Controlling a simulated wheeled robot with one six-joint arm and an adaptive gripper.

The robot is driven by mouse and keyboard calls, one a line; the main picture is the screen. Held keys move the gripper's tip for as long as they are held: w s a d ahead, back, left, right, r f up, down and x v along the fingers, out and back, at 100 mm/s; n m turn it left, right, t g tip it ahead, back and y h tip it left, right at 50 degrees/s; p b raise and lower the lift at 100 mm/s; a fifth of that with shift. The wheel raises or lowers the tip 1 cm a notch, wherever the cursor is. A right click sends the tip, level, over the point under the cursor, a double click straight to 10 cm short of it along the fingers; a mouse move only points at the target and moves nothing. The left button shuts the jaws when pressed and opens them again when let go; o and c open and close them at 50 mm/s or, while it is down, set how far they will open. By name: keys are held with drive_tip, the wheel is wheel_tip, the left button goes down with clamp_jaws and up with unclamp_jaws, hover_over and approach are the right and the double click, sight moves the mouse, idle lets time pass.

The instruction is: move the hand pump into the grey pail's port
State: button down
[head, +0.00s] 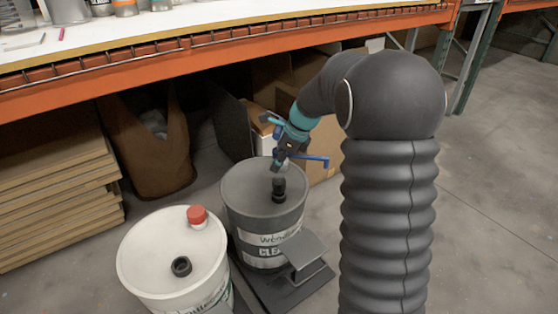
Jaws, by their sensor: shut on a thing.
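The grey pail (238,187) stands on the floor below the shelf, with a dark grey lid. My gripper (279,166) is above the lid, shut on the hand pump, of which a blue bent part (315,158) sticks out to the right. The gripper hides much of the pump. A short black upright piece (278,189) shows at the lid just below the fingers. I cannot tell whether it is the port's neck or the pump's lower part, nor whether the pump touches it.
A white pail (140,258) with a red cap (197,216) and a black open port (181,266) stands front left. A black pedal-like stand (302,250) is at the grey pail's front right. An orange-edged shelf (225,36) overhangs behind; cardboard boxes (325,165) stand behind. Floor at right is clear.

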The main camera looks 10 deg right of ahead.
drive_tip(key=shift+f+b, duration=0.3)
drive_tip(key=shift+f, duration=0.8)
drive_tip(key=c, duration=0.7)
unclamp_jaws()
drive_tip(key=shift+o, duration=0.2)
